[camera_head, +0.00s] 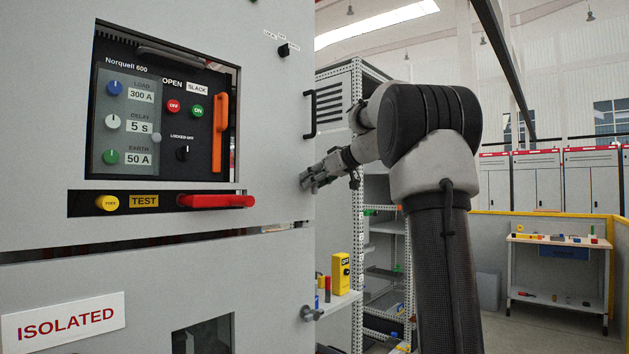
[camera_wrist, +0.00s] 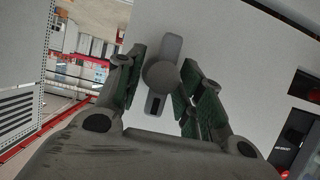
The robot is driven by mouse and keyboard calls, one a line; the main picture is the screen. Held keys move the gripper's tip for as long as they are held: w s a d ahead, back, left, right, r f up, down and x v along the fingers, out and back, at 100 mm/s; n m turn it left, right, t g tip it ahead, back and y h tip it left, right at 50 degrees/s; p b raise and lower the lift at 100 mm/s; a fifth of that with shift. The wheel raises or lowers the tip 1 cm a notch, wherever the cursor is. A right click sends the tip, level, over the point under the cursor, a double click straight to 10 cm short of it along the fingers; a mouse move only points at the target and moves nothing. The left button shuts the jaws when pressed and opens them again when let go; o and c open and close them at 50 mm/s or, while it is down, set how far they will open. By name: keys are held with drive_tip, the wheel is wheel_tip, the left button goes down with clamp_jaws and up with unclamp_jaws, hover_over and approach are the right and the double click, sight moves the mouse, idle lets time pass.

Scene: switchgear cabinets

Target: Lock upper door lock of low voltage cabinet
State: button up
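The low voltage cabinet (camera_head: 270,120) fills the left of the head view. In the wrist view its upper door lock (camera_wrist: 160,76) is a grey round knob on a long narrow plate, slightly tilted in the picture. My gripper (camera_wrist: 162,62) is open, with one finger on each side of the knob. Gaps seem to show between the fingers and the knob; I cannot tell its exact depth. In the head view my gripper (camera_head: 318,179) is at the cabinet door's right edge and hides most of the upper lock. A lower door lock (camera_head: 312,313) sticks out below.
A black handle (camera_head: 311,114) projects from the cabinet edge above my gripper. A red lever (camera_head: 217,201) and an orange handle (camera_head: 221,133) are on the cabinet front. An open shelf rack (camera_head: 385,250) stands behind. A workbench (camera_head: 560,242) is far right.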

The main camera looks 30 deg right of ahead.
clamp_jaws()
idle(0.3)
drive_tip(key=m+y, duration=0.1)
drive_tip(key=m, duration=0.1)
drive_tip(key=shift+w+d+m+g+y, duration=0.1)
drive_tip(key=shift+d+m+g+y, duration=0.2)
drive_tip(key=shift+m+y, duration=0.1)
drive_tip(key=m+y, duration=0.2)
drive_tip(key=m, duration=0.1)
drive_tip(key=shift+f, duration=0.15)
drive_tip(key=m+y, duration=0.2)
drive_tip(key=m, duration=0.1)
drive_tip(key=shift+d+f+m, duration=0.1)
drive_tip(key=shift+m, duration=0.3)
drive_tip(key=shift+f+m+t+y, duration=0.1)
drive_tip(key=shift+m+t+y, duration=0.25)
drive_tip(key=shift+m, duration=0.6)
drive_tip(key=shift+f+m+t+y, duration=0.1)
drive_tip(key=shift+m+t+y, duration=0.25)
drive_tip(key=shift+m, duration=0.6)
